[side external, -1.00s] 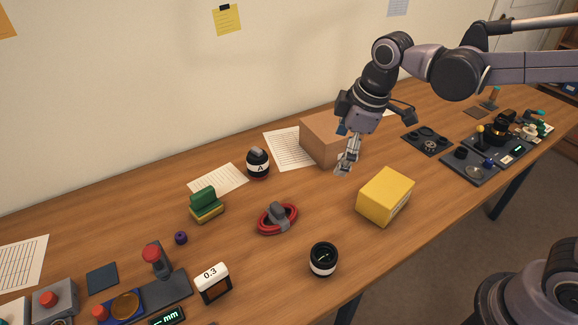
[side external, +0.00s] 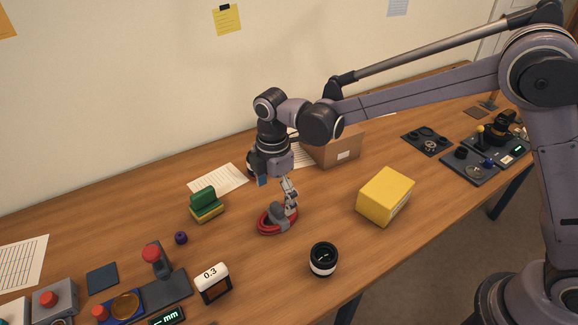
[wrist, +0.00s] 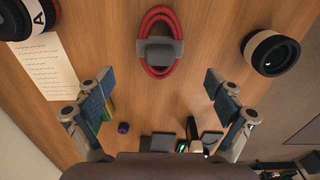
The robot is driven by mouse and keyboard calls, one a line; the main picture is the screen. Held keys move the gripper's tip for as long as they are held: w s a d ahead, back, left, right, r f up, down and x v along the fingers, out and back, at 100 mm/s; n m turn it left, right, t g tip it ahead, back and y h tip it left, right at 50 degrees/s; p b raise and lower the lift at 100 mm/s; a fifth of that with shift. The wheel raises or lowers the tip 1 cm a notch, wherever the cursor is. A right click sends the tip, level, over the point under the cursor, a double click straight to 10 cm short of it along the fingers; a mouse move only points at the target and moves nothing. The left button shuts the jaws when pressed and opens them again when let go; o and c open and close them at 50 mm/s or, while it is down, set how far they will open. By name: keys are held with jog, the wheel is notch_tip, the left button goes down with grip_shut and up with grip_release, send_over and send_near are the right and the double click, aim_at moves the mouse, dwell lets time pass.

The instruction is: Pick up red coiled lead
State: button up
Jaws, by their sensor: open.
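The red coiled lead (side external: 267,228) lies on the wooden table as an oval loop with a grey piece (side external: 278,215) across its middle. In the wrist view the red coiled lead (wrist: 160,72) is at the top centre, beyond my open fingers. My gripper (side external: 291,200) is above and close to the lead's right side in the side view; I cannot tell whether it touches. In the wrist view my gripper (wrist: 158,105) has its two fingers wide apart with nothing between them.
A black-and-white lens part (side external: 323,259) stands in front, right of the lead. A yellow box (side external: 385,196) is further right, and a cardboard box (side external: 338,150) is behind. A green-and-yellow block (side external: 206,205) and a small purple ring (side external: 181,238) lie left. Bare table surrounds the lead.

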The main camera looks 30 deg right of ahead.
aim_at(277, 206)
jog(key=shift+d+f, duration=0.2)
jog(key=shift+f, duration=3.3)
jog(key=c, duration=1.3)
